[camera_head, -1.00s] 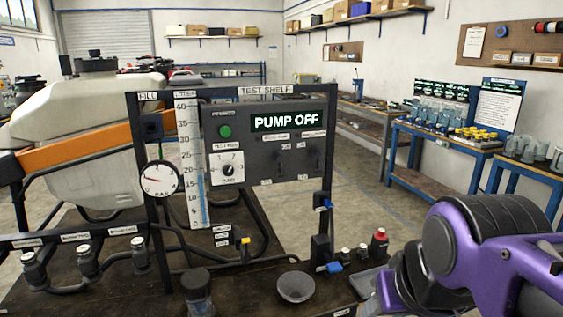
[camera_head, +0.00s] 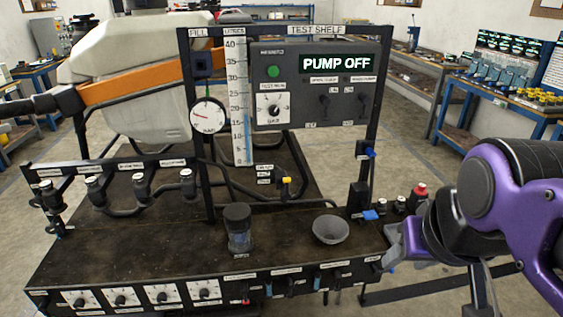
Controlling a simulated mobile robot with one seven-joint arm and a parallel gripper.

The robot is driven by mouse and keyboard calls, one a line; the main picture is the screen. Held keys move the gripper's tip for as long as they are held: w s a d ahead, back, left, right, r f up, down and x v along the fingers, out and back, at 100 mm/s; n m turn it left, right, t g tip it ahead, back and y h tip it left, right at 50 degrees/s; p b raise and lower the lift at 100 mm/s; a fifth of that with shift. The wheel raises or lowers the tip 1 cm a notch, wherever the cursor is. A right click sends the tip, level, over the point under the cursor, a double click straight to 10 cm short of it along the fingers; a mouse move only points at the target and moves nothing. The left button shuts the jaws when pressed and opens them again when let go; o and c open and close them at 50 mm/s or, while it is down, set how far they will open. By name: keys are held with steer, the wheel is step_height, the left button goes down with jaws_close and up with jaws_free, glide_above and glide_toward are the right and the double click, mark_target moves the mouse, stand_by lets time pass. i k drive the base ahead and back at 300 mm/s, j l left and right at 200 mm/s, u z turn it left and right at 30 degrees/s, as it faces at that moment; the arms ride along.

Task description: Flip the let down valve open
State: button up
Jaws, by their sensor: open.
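Several small lever valves show, but their labels are too small to read, so I cannot tell which is the let down valve. A yellow-handled valve (camera_head: 286,182) sits at the foot of the sight tube. One blue-handled valve (camera_head: 369,153) is on the right post and another blue lever (camera_head: 371,215) is below it. More small levers hang along the bench's front edge, including a red one (camera_head: 245,298) and a blue one (camera_head: 268,289). My gripper (camera_head: 397,252) is open and empty at the bench's right end, partly hidden by my purple arm.
The dark bench (camera_head: 150,245) carries a lidded jar (camera_head: 238,230), a grey bowl (camera_head: 331,229) and several hose fittings on the left. A red-capped bottle (camera_head: 419,193) stands close behind my gripper. The panel (camera_head: 315,85) reads PUMP OFF. Front bench space is mostly clear.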

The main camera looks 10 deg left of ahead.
mark_target(244, 289)
steer(key=j+u, duration=0.1)
steer(key=u, duration=0.9)
steer(key=l, duration=0.1)
steer(key=i+j, duration=0.6)
steer(key=k+l+z, duration=0.1)
steer(key=k+z, duration=0.3)
steer(key=k, duration=0.15)
steer(key=i+j+u, duration=0.15)
steer(key=i, duration=0.15)
steer(key=i+j+u, duration=0.2)
steer(key=i+l, duration=0.1)
